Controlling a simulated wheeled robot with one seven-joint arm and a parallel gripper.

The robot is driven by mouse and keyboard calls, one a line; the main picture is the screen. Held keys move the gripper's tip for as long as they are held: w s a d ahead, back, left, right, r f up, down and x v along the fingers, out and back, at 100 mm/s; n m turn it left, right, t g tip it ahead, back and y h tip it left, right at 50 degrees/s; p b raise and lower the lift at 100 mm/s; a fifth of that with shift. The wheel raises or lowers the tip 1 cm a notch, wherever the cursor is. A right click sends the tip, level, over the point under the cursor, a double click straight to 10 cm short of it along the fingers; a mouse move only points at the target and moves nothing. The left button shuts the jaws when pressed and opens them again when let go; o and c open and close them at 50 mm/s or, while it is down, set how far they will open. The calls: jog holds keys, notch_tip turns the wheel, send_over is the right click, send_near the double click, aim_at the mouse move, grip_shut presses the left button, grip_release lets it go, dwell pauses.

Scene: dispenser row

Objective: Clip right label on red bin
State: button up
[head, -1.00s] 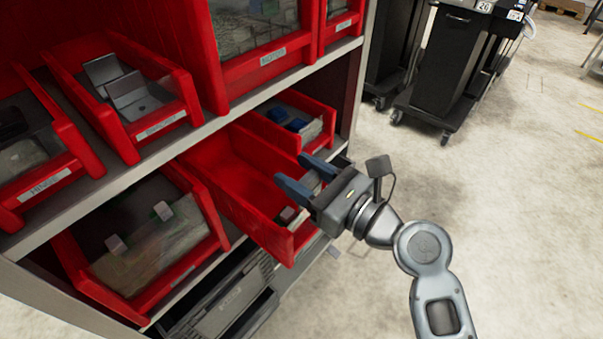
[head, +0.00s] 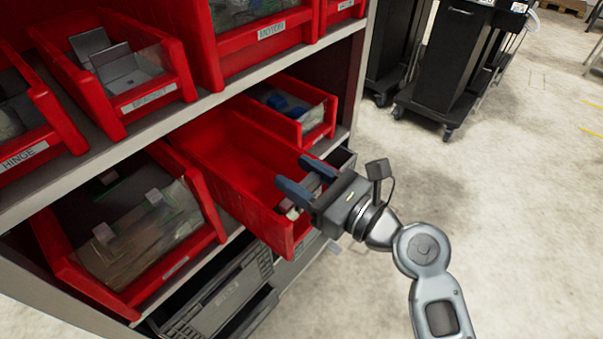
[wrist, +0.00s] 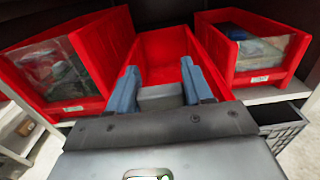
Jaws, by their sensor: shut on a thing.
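A red bin (head: 287,240) sticks out from the lower shelf. Its front inside holds small pieces that I cannot make out. It also shows in the wrist view (wrist: 165,45), beyond my fingers. My gripper (head: 294,172) is over the bin's front right part, its two blue-grey fingers pointing to the shelf. In the wrist view my gripper (wrist: 158,68) is shut on a grey block-like piece (wrist: 160,97) between the fingers. I cannot tell whether this piece is the label, or whether it touches the bin. The bin's front face is mostly hidden in the wrist view.
Red bins stand on both sides, one at left (head: 125,290) with clear-fronted contents and one at right (head: 325,122). Labelled bins, including bracket (head: 153,95), fill the upper shelf (head: 160,125). A grey crate (head: 225,297) sits below.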

jog(key=o, duration=1.1)
jog(key=v, duration=0.7)
jog(key=shift+s+d, duration=0.25)
jog(key=shift+d, duration=0.1)
